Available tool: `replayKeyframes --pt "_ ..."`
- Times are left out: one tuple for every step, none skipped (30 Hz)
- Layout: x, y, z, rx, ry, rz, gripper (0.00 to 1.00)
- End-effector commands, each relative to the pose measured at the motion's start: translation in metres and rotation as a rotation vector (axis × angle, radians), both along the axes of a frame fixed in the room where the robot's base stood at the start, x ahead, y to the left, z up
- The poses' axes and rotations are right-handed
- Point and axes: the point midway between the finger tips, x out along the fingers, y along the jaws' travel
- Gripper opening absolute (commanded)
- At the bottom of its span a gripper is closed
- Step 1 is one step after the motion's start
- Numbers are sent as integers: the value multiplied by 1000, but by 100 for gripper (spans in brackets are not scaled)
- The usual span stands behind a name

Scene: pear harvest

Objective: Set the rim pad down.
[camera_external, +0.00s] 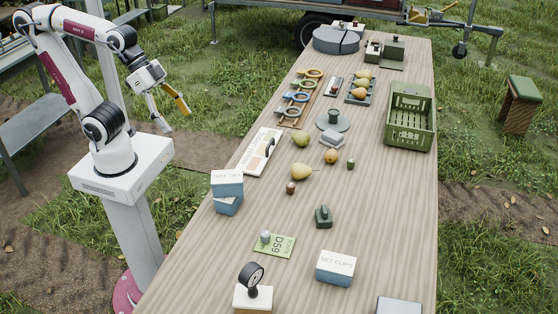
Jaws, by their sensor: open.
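My gripper (176,118) hangs in the air left of the table, above the grass and well apart from everything on the tabletop. Its two fingers are spread and nothing shows between them; one finger looks orange-yellow, the other grey. I cannot tell for sure which object is the rim pad. A small pale grey block (332,139) lies on the table just in front of a round grey-green plate (345,124) with a dark green cylinder on it. A green slatted crate (427,127) stands at the right edge of the wooden table (375,200).
Loose pears (305,173) lie mid-table, with more in a tray (351,97). A rack with coloured rings (298,97), a white board (260,153), blue tree-ties boxes (227,184), a net-clips box (336,267) and a dial gauge (252,277) stand around. The right front tabletop is mostly clear.

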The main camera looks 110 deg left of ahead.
Motion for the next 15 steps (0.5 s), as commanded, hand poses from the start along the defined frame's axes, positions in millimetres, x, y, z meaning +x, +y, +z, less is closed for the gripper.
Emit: replayKeyframes --pt "-15 1 -3 13 14 -5 72" --pt "-23 2 -5 20 23 -7 72" --pt "-32 3 -9 32 37 -10 72" --pt "-40 4 -11 38 46 -11 72" --pt "-46 6 -13 46 54 -12 72" --pt "-54 7 -16 54 65 -12 72" --pt "-59 8 -18 59 72 -13 72" --pt "-63 9 -19 64 78 -13 72" --pt "-68 10 -21 71 85 -14 72" --pt "-71 11 -22 75 89 -14 72" --pt "-74 11 -23 78 93 -14 72" --pt "-76 12 -24 80 97 -14 72" --pt "-78 12 -25 81 99 -13 72" --pt "-79 13 -25 82 100 -14 72" --pt "-79 13 -25 83 101 -13 72"
